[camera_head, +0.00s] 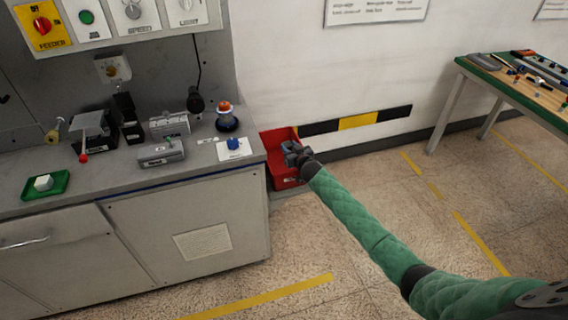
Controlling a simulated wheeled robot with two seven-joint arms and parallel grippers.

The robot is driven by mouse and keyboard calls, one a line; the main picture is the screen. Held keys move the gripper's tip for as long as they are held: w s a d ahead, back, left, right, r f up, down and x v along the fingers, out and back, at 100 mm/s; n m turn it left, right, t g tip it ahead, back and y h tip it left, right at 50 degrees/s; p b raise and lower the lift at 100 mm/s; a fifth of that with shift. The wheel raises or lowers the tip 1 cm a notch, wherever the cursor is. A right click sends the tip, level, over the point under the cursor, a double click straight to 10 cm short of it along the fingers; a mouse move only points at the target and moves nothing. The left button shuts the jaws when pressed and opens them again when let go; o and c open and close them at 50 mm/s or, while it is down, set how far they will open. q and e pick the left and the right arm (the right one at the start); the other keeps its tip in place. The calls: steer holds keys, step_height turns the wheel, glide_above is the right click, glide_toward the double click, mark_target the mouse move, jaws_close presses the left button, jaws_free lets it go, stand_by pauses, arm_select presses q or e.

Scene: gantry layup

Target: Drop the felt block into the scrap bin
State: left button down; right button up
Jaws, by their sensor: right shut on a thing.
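The scrap bin (291,182) is a red open box on the floor, against the wall at the right end of the grey bench. My right gripper (291,151) is over the bin's opening, in front of its back wall. It is shut on a small dark grey thing that I take for the felt block; the fingers hide most of it and its outline is hard to tell. Whether it touches the bin cannot be told. My left gripper is not in view.
The bench (190,185) at left holds a green tray (62,184) with a white cube, metal fixtures, a red-topped button (226,117) and a blue knob (234,144) on a white card. A tool table (520,80) stands far right. The floor between is clear.

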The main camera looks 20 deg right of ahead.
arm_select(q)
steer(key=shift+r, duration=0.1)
arm_select(e)
steer(key=o, duration=1)
steer(key=shift+o, duration=0.2)
steer(key=shift+s, duration=0.3)
steer(key=shift+s+d, duration=0.15)
steer(key=shift+s, duration=0.2)
arm_select(q)
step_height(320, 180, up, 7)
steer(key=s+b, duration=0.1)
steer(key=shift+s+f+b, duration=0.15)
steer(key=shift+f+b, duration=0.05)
steer(key=shift+b, duration=0.1)
arm_select(e)
steer(key=a+v, duration=0.1)
steer(key=v, duration=0.5)
steer(key=shift+s+d, duration=0.2)
steer(key=shift+d, duration=0.25)
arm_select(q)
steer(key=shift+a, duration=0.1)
arm_select(e)
steer(key=shift+r, duration=0.15)
